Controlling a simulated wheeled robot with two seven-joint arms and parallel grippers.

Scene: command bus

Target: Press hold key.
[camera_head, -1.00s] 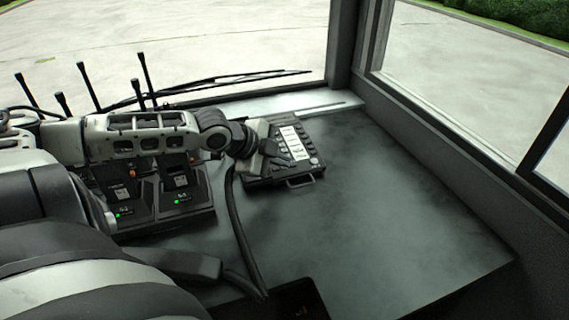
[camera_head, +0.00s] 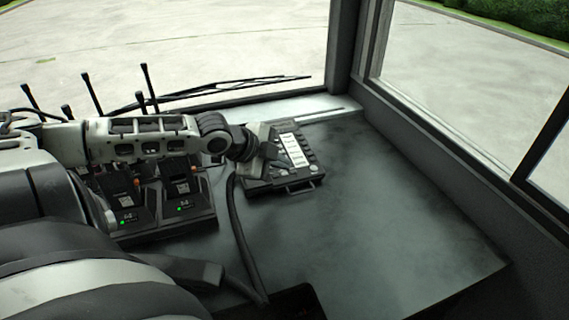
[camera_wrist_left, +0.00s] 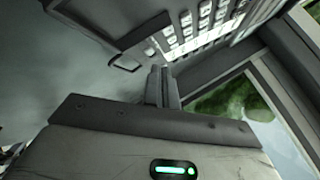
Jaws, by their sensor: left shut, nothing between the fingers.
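A dark desk phone-like console (camera_head: 312,175) with rows of keys and a white label strip sits on the grey counter right of the radios. My left gripper (camera_head: 276,156) reaches in from the left over the console's left side and hides part of it. In the left wrist view the shut, empty fingers (camera_wrist_left: 160,72) point at the console (camera_wrist_left: 128,36), whose pale keys show just beyond the tips. Whether the tips touch a key I cannot tell. The hold key's label is too small to read. My right gripper is not in view.
Two black radio units with green lights (camera_head: 128,218) stand left of the console, below my left arm. A black cable (camera_head: 243,240) runs down the counter. The counter (camera_head: 400,220) right of the console is clear, bounded by the window wall.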

